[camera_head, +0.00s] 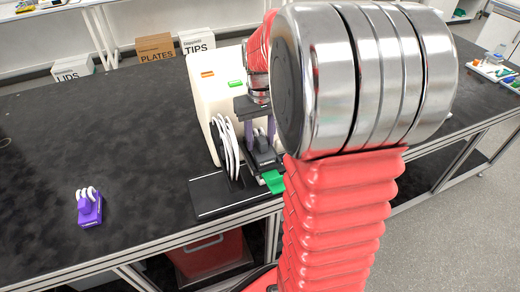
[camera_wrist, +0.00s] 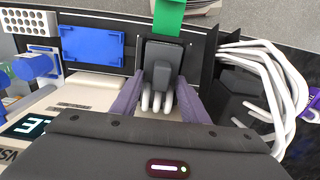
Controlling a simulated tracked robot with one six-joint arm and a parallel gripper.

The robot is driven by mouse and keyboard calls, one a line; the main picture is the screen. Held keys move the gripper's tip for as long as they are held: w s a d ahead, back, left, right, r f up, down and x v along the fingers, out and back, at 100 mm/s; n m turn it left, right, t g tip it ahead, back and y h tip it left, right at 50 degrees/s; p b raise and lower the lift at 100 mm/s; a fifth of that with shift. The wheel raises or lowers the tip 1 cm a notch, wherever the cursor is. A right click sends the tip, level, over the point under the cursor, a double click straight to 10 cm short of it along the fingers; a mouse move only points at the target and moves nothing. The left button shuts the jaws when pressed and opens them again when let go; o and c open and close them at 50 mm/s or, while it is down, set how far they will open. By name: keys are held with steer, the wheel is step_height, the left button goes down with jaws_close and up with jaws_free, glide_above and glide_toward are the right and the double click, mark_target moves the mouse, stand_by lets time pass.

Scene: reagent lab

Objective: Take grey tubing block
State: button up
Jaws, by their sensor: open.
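The grey tubing block (camera_wrist: 160,78) sits on a dark plate of the white machine, with short white tube loops on the side nearer my wrist. In the head view the grey block (camera_head: 263,156) is partly hidden by my gripper (camera_head: 260,138). In the wrist view the purple fingers of my gripper (camera_wrist: 160,84) are spread, one on each side of the block. I cannot tell whether they touch it. A purple tubing block (camera_head: 89,208) with white loops lies apart on the dark bench at left.
The white machine (camera_head: 202,92) stands close beside my gripper, with large white tube loops (camera_wrist: 283,72) to one side. A green tab (camera_wrist: 169,15) lies beyond the block. A blue pad (camera_wrist: 92,44) and white rack (camera_wrist: 28,20) are nearby. The left bench (camera_head: 120,130) is mostly clear.

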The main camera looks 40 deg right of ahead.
jaws_close()
stand_by(0.3)
step_height(320, 180, up, 28)
stand_by(0.8)
stand_by(0.5)
